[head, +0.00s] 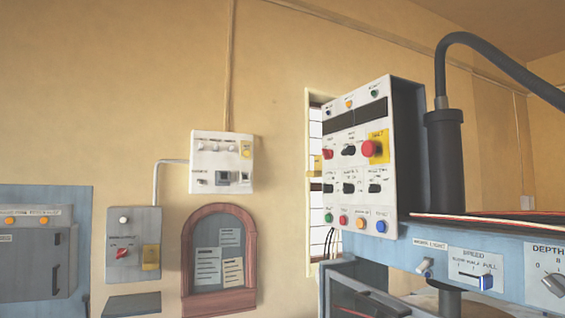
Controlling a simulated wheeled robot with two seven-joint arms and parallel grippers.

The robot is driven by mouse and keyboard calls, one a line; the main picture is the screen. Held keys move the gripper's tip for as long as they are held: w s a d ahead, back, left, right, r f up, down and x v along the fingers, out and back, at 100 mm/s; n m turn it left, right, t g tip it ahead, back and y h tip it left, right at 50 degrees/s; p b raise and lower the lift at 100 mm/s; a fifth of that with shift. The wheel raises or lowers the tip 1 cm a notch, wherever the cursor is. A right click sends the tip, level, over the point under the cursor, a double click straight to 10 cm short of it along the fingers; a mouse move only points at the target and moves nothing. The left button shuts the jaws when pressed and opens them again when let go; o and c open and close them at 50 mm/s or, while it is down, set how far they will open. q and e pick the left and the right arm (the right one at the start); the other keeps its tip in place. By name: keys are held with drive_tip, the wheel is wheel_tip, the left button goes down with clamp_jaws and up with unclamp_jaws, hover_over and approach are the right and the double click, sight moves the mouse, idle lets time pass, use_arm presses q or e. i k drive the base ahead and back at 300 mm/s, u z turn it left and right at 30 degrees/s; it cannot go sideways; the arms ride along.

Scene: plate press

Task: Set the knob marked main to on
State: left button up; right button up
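I cannot read a label "main" on any knob in the head view. A red knob (123,253) sits on a grey wall box (146,222) at the lower left, under a small label too blurred to read; its handle looks turned sideways. A tall white control panel (349,214) at the right carries several black knobs, such as the upper one (348,150), with tiny labels. A small white wall box (200,148) has small switches. Neither gripper is in view.
A blue machine arm (505,262) with a "speed" slider (486,281) and a "depth" knob (553,285) juts in at the right. A red mushroom button (371,148) stands out from the control panel. A wooden-framed notice board (188,270) hangs between the boxes.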

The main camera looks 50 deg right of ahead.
sight(327, 154)
drive_tip(key=z, duration=0.6)
drive_tip(key=i, duration=1.9)
drive_tip(key=z, duration=0.95)
drive_tip(key=i, duration=0.3)
drive_tip(key=z, duration=0.1)
